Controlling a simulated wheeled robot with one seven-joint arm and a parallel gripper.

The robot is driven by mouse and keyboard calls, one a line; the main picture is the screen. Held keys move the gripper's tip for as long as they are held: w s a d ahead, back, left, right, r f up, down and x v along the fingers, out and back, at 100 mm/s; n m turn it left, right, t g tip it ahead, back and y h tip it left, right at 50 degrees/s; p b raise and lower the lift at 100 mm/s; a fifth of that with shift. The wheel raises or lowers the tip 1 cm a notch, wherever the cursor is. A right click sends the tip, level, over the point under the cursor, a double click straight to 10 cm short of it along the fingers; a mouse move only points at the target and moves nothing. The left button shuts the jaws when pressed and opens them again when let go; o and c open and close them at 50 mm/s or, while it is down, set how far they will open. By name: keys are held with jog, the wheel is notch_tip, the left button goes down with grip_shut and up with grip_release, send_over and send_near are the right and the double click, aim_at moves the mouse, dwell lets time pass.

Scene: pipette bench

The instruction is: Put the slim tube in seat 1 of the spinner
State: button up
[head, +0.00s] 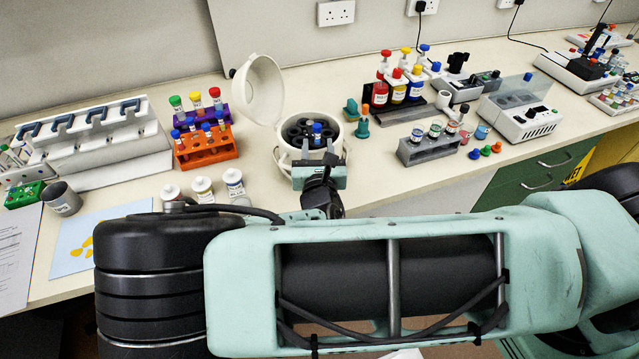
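The spinner (286,149) is a white round machine on the bench with a dark rotor inside. Its round white lid (262,90) stands open at the back left. A slim tube with a blue cap (317,129) is upright over or in the rotor, right of its middle. Its lower end is hidden, and I cannot read which seat it is at. My gripper (319,160) is at the spinner's front, just below the tube in the picture. Its fingertips are hard to make out, so I cannot tell whether they hold the tube.
An orange rack (208,155) with tubes stands left of the spinner, a purple rack behind it. Several white-lidded jars (203,188) stand front left. Teal pieces (362,128) and a grey rack (428,150) are to the right. Bare bench lies right of the spinner's front.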

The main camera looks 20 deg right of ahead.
jog(key=v, duration=1.4)
jog(key=s+a+f+m+g+y+b, duration=0.3)
jog(key=a+f+m+g, duration=0.1)
jog(key=f+m+g, duration=0.5)
jog(key=s+a+r+m+g+y+b, duration=0.2)
jog(key=s+a+r+m+g+y, duration=0.25)
jog(key=a+m, duration=0.2)
jog(key=s+d+r+m+g+y+b, duration=0.1)
jog(key=s+r+m+g+b, duration=0.2)
jog(key=r, duration=0.5)
jog(key=s+d+r+m+h, duration=0.2)
jog(key=s+d+r+m, duration=0.2)
jog(key=d, duration=0.5)
jog(key=shift+s+d+r+m+g, duration=0.15)
jog(key=shift+s+r+m+g, duration=0.15)
jog(key=shift+r+m, duration=0.7)
